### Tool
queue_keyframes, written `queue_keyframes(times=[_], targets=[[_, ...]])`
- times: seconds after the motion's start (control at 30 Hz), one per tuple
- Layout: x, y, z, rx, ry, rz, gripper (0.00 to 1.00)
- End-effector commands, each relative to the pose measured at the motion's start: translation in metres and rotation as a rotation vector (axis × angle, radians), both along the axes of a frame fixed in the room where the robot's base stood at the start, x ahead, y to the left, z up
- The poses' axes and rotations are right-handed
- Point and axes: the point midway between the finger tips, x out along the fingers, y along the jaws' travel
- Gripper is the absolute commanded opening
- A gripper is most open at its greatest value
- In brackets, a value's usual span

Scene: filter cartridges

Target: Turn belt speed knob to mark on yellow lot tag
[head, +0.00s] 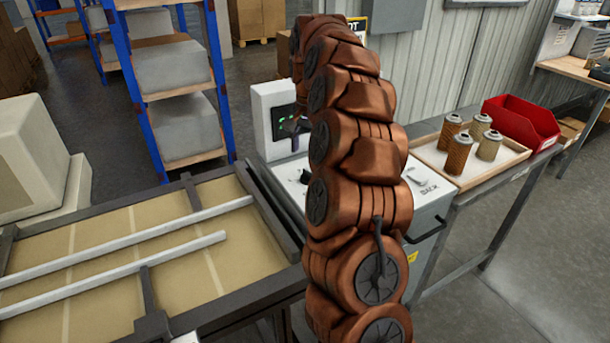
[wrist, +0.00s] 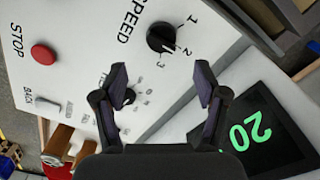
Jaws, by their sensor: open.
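In the wrist view the black speed knob (wrist: 161,37) sits on the white panel beside the printed word SPEED and the marks 1, 2 and 3. Its white pointer seems to face near the 2. My gripper (wrist: 162,78) is open and empty, its fingertips just below the speed knob in the picture, apart from it. In the head view my gripper (head: 297,125) is a small dark shape by the panel's screen, mostly behind my arm. A yellow-edged sign (head: 357,24), partly hidden by my arm, shows the letters OT; its mark cannot be read.
A second dark knob (wrist: 128,96) lies near the left finger. A red stop button (wrist: 43,54), a toggle switch (wrist: 47,103) and a screen (wrist: 262,130) showing a green 20 surround it. The conveyor (head: 120,235) is left; a cartridge tray (head: 436,158) and red bin (head: 521,122) are right.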

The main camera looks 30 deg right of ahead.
Motion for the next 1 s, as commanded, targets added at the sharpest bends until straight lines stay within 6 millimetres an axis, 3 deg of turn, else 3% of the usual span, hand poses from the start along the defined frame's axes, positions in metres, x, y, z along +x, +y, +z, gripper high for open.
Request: queue_keyframes(times=[0.17, 0.7, 1.0], targets=[[0.001, 0.003, -0.01, 0.0, 0.002, 0.006, 0.72], [0.0, 0.002, -0.069, 0.002, 0.003, 0.005, 0.72], [0.0, 0.002, -0.077, 0.0, 0.0, 0.003, 0.72]])
